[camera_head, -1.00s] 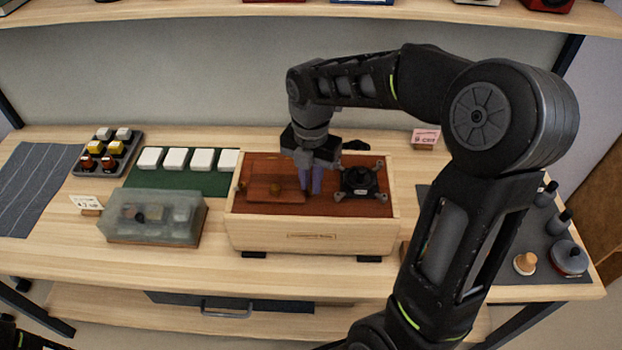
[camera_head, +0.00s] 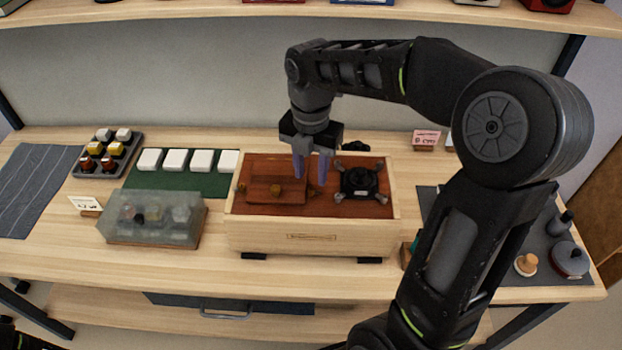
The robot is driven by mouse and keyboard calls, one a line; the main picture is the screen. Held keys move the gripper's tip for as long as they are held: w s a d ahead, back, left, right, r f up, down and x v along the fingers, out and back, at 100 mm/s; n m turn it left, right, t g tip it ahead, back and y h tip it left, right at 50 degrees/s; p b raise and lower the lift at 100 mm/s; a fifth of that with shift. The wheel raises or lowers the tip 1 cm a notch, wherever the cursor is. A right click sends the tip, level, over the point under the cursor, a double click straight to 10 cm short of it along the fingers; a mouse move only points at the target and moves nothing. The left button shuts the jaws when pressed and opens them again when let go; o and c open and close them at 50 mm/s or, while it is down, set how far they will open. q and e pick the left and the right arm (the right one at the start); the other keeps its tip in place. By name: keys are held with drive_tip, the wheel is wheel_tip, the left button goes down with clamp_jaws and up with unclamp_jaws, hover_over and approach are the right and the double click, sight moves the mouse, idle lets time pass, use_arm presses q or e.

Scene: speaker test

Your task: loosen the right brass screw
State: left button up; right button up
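The wooden speaker box (camera_head: 312,238) has a red-brown top with a raised brown panel (camera_head: 262,195) on its left half. One small brass piece (camera_head: 241,187) shows at the panel's left end and a brass knob (camera_head: 276,190) near its middle. My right gripper (camera_head: 311,182) points down over the panel's right end. Its two purple fingers are apart, with nothing clearly held between them. The right brass screw is not clearly seen; the fingers cover part of that spot. My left gripper is out of view.
A translucent case (camera_head: 153,218) stands left of the box. White blocks (camera_head: 175,159) lie on a green mat behind. A pink card (camera_head: 426,137) stands back right.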

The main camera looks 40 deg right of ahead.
sight(311, 187)
wheel_tip(311, 187, up, 4)
drive_tip(key=shift+r, duration=0.2)
idle(0.5)
